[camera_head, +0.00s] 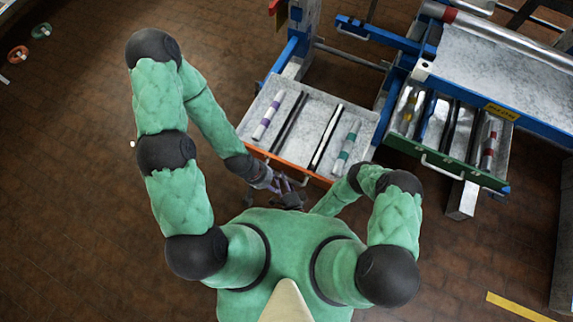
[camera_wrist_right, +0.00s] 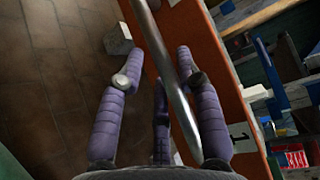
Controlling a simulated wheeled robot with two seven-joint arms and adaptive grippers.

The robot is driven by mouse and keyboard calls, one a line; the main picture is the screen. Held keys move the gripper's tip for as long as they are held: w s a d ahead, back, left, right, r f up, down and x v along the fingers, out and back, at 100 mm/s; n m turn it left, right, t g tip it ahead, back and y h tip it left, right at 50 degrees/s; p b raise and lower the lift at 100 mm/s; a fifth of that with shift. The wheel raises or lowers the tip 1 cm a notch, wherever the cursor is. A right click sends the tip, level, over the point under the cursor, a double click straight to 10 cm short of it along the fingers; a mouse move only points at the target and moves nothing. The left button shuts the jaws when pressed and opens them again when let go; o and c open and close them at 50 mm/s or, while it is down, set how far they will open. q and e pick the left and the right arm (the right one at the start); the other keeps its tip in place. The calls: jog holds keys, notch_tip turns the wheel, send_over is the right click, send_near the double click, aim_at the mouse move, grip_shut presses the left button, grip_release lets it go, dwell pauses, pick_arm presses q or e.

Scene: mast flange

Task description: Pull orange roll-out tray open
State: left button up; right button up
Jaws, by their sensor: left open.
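The orange roll-out tray (camera_head: 262,154) is out from its frame, with an orange front panel and an open grey top. Its metal handle (camera_wrist_right: 168,72) runs lengthwise through the right wrist view, in front of the orange panel (camera_wrist_right: 212,82). My right gripper (camera_wrist_right: 160,72) has its purple fingers apart around the handle; the left finger is clear of the bar and the right one lies close to it. My left gripper (camera_head: 278,185) is open by the tray's front edge. In the head view, my right gripper is mostly hidden beside it.
Rods with purple and teal bands (camera_head: 268,115) and dark bars lie in the tray. A green-fronted tray (camera_head: 462,174) with its own handle is out to the right. The blue frame (camera_head: 366,30) stands behind.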

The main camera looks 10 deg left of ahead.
jog(key=shift+v, duration=2.95)
